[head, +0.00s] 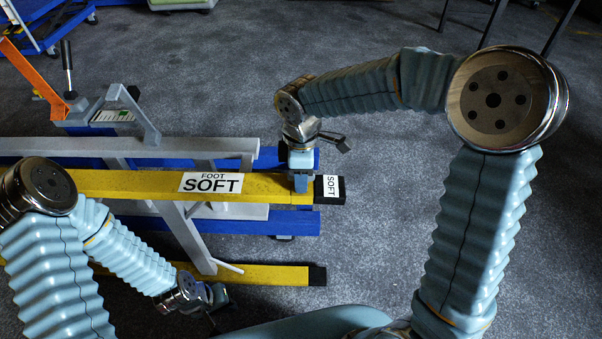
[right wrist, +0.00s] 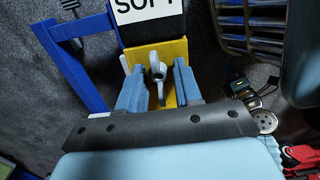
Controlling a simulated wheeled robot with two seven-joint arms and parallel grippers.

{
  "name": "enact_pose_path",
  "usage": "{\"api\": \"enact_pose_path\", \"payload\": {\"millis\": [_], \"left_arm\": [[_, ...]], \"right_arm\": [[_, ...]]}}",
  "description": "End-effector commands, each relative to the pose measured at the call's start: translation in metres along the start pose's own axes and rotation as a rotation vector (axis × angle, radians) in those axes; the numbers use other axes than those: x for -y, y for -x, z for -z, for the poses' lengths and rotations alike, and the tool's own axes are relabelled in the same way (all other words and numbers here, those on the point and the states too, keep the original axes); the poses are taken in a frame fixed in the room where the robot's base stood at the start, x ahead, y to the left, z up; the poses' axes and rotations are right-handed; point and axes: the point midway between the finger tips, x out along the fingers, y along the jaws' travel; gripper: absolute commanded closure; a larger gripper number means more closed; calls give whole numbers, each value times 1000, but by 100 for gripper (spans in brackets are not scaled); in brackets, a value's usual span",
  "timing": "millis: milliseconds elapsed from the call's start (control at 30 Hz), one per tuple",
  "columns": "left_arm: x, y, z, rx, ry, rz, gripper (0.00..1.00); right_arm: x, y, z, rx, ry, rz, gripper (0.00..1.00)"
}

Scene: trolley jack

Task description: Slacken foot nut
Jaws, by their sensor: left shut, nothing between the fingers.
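The foot nut, a grey wing-shaped nut (right wrist: 158,78), stands on the yellow foot bar between my fingers in the right wrist view. In the head view my gripper hides it. The yellow foot bar (head: 130,183) carries a "FOOT SOFT" label and has a black end cap (head: 332,190) marked "SOFT". My right gripper (head: 301,180) points down over the bar near this cap. Its two blue fingers (right wrist: 160,92) are open, one on each side of the nut, with a visible gap to each. My left gripper (head: 215,302) is shut and empty at the lower left.
A second yellow bar (head: 265,275) with a black end lies nearer to me, and blue bars (head: 275,223) run beside the upper one. A grey bracket (head: 135,112) and orange arm (head: 35,78) stand at the upper left. The dark floor (head: 385,215) is clear to the right.

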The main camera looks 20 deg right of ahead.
Motion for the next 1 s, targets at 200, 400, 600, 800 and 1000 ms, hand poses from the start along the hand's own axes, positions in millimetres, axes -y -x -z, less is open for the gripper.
{"api": "enact_pose_path", "payload": {"millis": [200,400,600,800,1000], "left_arm": [[0,0,0,0,0,0,100],[0,1,0,0,0,0,100],[-2,4,0,0,0,0,100],[-3,7,0,1,-1,-1,100],[-4,10,0,1,-1,-1,100]], "right_arm": [[-1,2,0,-2,-1,-4,55],[-2,7,0,-3,-2,-6,55],[-2,42,1,-5,-2,-10,55],[-2,92,1,-6,-2,-9,55],[-1,127,0,-3,-1,-6,55]]}}
